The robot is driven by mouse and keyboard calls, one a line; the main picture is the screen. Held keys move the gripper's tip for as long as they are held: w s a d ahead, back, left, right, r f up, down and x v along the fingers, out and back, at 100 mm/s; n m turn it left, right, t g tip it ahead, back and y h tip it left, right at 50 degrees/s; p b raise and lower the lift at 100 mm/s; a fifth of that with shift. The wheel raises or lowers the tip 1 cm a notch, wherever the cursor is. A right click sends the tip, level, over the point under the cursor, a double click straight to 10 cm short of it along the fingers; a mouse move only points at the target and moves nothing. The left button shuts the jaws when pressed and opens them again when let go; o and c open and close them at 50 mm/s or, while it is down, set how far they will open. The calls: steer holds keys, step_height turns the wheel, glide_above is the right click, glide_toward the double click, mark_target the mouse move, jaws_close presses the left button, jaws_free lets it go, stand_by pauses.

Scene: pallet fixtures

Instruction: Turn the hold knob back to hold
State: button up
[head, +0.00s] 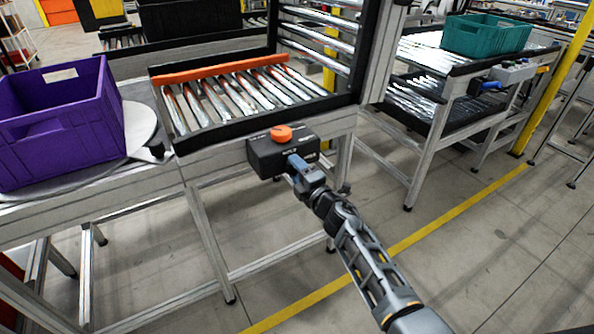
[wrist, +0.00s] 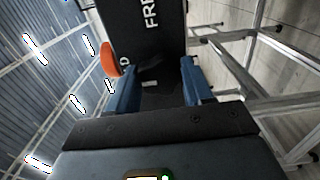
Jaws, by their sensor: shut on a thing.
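The black control box (head: 265,158) is fixed to the front edge of the roller station and has an orange mushroom button (head: 281,132) on top. My gripper (head: 293,162) is at the front face of the box and hides the hold knob in the head view. In the wrist view, my blue gripper fingers (wrist: 160,88) are shut on the dark hold knob (wrist: 160,94) between them. The box face (wrist: 145,35) carries white lettering, partly cut off, reading "FRE". The orange button (wrist: 110,58) shows beside the left finger. The knob's exact angle is hard to tell.
The station's roller bed (head: 235,98) has an orange bar (head: 220,69) across its back. A purple crate (head: 60,125) stands at the left. A teal crate (head: 487,35) sits on another station at the right. The floor in front is clear, with a yellow line (head: 430,228).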

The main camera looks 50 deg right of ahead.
steer(key=shift+f, duration=0.1)
steer(key=o, duration=1)
steer(key=shift+o, duration=0.2)
steer(key=shift+s, duration=0.1)
steer(key=p+v, duration=0.1)
steer(key=v, duration=0.6)
steer(key=shift+s+a, duration=0.2)
steer(key=shift+s, duration=0.1)
